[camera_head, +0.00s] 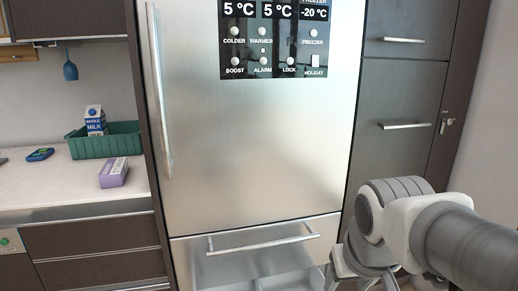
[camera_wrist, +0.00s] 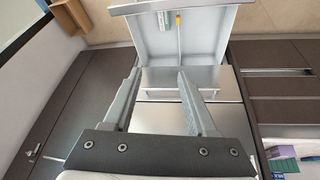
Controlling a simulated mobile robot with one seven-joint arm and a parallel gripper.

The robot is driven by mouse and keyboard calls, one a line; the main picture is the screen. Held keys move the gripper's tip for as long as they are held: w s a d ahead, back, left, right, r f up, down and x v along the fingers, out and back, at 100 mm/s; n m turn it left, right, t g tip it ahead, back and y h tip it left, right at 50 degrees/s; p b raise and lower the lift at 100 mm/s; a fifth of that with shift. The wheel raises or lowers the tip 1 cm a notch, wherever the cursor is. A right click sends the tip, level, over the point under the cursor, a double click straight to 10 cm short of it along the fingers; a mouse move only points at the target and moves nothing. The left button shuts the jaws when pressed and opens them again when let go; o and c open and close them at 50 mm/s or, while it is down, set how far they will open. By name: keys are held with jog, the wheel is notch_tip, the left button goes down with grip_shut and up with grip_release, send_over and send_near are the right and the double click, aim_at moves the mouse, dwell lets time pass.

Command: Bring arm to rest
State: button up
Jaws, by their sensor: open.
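My gripper (camera_wrist: 158,74) is open and empty in the wrist view, its two grey fingers spread apart. Beyond the fingers is the steel fridge, with a closed drawer front (camera_wrist: 158,82) and an open lower drawer (camera_wrist: 165,42). The open drawer has a pale inside; a small yellow item (camera_wrist: 178,17) and a green item (camera_wrist: 164,20) show in or near it. In the head view my arm reaches in from the right, in front of the fridge's lower right. The gripper's fingers are not clear there.
The large fridge door (camera_head: 250,140) is shut. The open drawer (camera_head: 290,283) juts out at the bottom. Tall dark cabinets (camera_head: 400,85) stand at right. At left, a counter (camera_head: 50,185) holds a green crate (camera_head: 120,146), a milk carton (camera_head: 95,122) and a purple box (camera_head: 113,174).

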jog(key=s, duration=0.5)
notch_tip(320, 180, up, 20)
jog(key=p, duration=2)
jog(key=shift+s+a+r+t+y, duration=0.2)
jog(key=shift+s+t+y, duration=0.1)
jog(key=shift+s+t, duration=0.15)
jog(key=shift+a, duration=0.1)
